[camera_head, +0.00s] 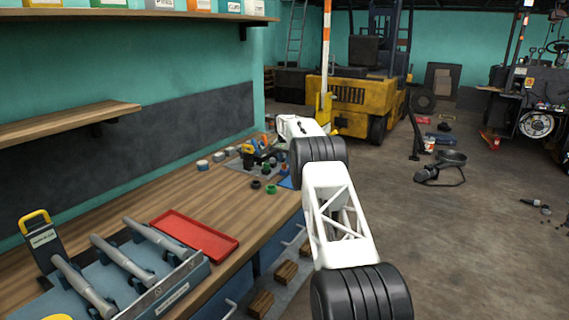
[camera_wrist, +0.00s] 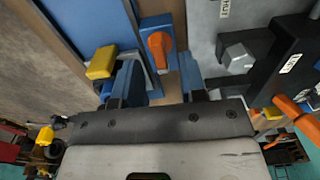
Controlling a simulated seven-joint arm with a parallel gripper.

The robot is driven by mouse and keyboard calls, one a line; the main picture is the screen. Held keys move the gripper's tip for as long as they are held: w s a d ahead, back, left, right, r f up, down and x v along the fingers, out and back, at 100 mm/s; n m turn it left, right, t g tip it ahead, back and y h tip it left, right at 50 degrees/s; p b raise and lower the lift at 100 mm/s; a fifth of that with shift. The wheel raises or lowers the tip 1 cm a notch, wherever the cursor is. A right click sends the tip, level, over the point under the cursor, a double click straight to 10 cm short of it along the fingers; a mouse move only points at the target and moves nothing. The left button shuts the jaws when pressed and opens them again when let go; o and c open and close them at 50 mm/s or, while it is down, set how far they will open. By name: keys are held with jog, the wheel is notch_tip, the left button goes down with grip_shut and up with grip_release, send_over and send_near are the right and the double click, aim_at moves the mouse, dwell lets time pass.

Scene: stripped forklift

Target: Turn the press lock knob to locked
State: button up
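An orange knob (camera_wrist: 157,48), which looks like the press lock knob, shows in the wrist view on a blue plate. It is an elongated grip pointing along the picture's height. My gripper (camera_wrist: 160,78) has two blue fingers standing apart, one to the left and one to the right of the knob's lower end. There are visible gaps between the fingers and the knob, and nothing is held. I cannot tell whether the fingertips reach the knob's depth. In the head view my white arm reaches to the bench's far end; the knob cannot be made out there.
A yellow block (camera_wrist: 102,62) sits just left of the left finger. A grey hex-headed part (camera_wrist: 236,56) and a black bracket (camera_wrist: 282,58) stand to the right. In the head view the wooden bench (camera_head: 150,200) carries a red tray (camera_head: 194,236) and a blue tool rack (camera_head: 190,282).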

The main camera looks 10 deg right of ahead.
aim_at(284, 164)
jog(key=shift+r, duration=2.95)
jog(key=shift+s+a+r, duration=0.1)
jog(key=shift+s+r, duration=0.2)
jog(key=shift+r, duration=0.2)
jog(key=s+a+r+n+t, duration=0.1)
jog(key=s+a+r+n, duration=0.15)
jog(key=s+r, duration=1)
jog(key=s+a+r+n, duration=0.1)
jog(key=s+a+r, duration=0.3)
jog(key=s+r, duration=0.8)
jog(key=s+a+n, duration=0.1)
jog(key=s+a, duration=0.1)
jog(key=s, duration=1.5)
jog(key=s+a+f+n+t, duration=0.1)
jog(key=s, duration=1.2)
jog(key=s+a+f+n, duration=0.1)
jog(key=s+a, duration=0.1)
jog(key=s, duration=1)
jog(key=s+f, duration=0.4)
jog(key=s, duration=0.4)
jog(key=s+a+f+n, duration=0.1)
jog(key=s+f, duration=0.3)
jog(key=s, duration=0.4)
jog(key=s+f+n, duration=0.1)
jog(key=s+f, duration=0.3)
jog(key=s, duration=0.4)
jog(key=shift+s+a+f+t, duration=0.15)
jog(key=shift+s+f+t, duration=0.05)
jog(key=shift+s+t, duration=0.1)
